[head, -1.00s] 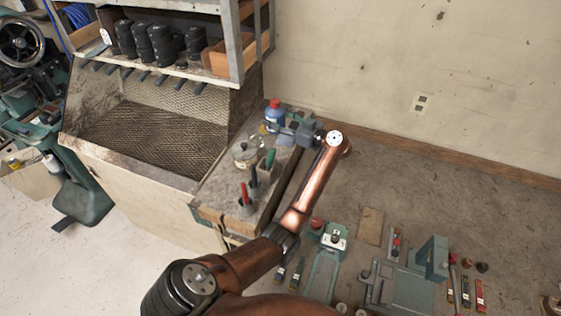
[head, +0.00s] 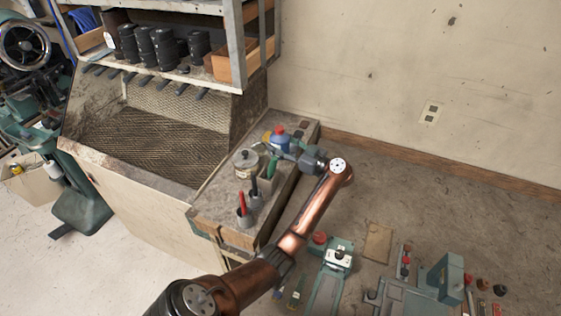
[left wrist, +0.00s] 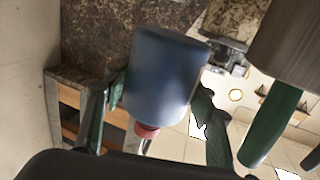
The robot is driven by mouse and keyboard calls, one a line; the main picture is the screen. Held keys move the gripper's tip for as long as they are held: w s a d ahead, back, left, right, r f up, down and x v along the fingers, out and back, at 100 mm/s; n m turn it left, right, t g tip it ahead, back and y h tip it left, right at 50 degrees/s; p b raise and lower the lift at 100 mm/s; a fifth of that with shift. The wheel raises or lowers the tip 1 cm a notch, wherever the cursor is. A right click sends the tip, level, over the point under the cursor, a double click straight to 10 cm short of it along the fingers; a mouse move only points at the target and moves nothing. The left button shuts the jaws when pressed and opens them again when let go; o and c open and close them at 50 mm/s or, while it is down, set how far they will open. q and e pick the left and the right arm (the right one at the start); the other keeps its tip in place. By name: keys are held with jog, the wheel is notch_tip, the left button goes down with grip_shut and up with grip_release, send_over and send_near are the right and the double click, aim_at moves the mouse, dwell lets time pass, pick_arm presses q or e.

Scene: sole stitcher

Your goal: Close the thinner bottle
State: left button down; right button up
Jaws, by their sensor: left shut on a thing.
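The thinner bottle (head: 282,143), blue with a red top, is at the back of the narrow worktop in the head view. My left gripper (head: 296,149) reaches it from the right and is shut on it. In the left wrist view the blue bottle body (left wrist: 165,75) sits between the two fingers (left wrist: 157,112), with its red top (left wrist: 147,130) towards the lower edge. I cannot tell how tightly the red top sits, or whether the bottle touches the worktop. My right gripper is not in view.
A lidded metal pot (head: 245,162), a green-handled tool (head: 272,172) and a red-handled tool in a cup (head: 243,208) stand close in front on the worktop (head: 216,202). A mesh-lined basin (head: 155,130) lies to the left. Below right are several tools and green machines.

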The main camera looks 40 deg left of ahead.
pick_arm(q)
notch_tip(320, 180, down, 2)
jog(key=shift+f, duration=0.1)
notch_tip(320, 180, down, 5)
jog(key=shift+b, duration=0.65)
jog(key=c, duration=1.1)
grip_release()
jog(key=shift+f, duration=0.15)
jog(key=shift+c, duration=0.2)
